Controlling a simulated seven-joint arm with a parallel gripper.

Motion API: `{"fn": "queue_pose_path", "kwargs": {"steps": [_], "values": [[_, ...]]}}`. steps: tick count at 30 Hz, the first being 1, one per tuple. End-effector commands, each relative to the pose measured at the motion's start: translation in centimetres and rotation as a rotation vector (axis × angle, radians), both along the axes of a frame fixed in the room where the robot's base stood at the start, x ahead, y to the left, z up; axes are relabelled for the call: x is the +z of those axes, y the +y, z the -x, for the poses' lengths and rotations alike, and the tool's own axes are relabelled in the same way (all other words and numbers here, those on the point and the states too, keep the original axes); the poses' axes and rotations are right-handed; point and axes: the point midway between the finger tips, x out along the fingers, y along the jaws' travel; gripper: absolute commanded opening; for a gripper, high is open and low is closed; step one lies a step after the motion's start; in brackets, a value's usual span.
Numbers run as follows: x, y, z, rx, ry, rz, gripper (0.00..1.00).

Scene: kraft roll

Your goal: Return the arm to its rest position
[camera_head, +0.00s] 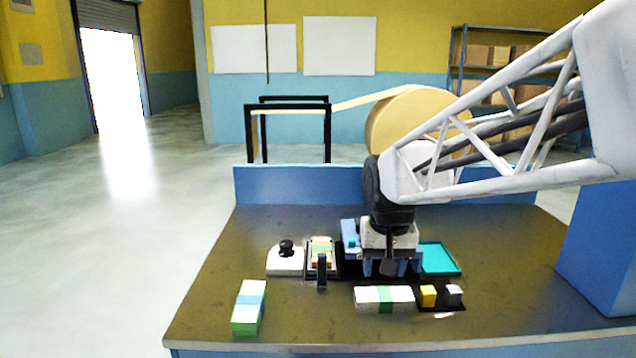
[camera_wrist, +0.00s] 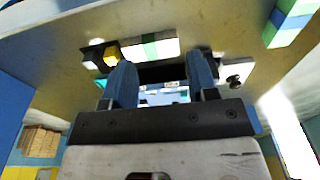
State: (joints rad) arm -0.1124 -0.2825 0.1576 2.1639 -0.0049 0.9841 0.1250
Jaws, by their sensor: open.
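My gripper (camera_head: 390,268) hangs from my arm over the middle of the dark worktable (camera_head: 250,222), pointing down. In the wrist view the two blue fingers of my gripper (camera_wrist: 161,72) stand apart with a gap between them, and I see nothing gripped. Just in front of it lies a white block with a green band (camera_head: 372,298), which also shows in the wrist view (camera_wrist: 165,46). The gripper hides part of the table behind it. I cannot tell its exact height above the table.
A green, white and blue block (camera_head: 249,307) lies front left. The kraft roll (camera_head: 390,115) stands behind. The table's left side is mostly clear.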

Motion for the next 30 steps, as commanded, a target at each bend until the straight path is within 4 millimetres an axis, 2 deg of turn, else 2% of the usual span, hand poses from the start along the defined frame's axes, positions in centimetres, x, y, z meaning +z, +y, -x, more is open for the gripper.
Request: {"fn": "queue_pose_path", "kwargs": {"steps": [1, 8, 21, 25, 30], "values": [[0.1, -0.5, 1.4, -0.001, -0.008, 0.000, 0.53], [0.0, -2.5, 7.1, -0.005, -0.039, 0.003, 0.53], [-2.2, -5.3, 17.5, -0.011, -0.094, 0.012, 0.53], [-2.9, -5.8, 19.7, -0.012, -0.105, 0.015, 0.53], [-3.5, -6.0, 21.1, -0.012, -0.113, 0.017, 0.53]]}}
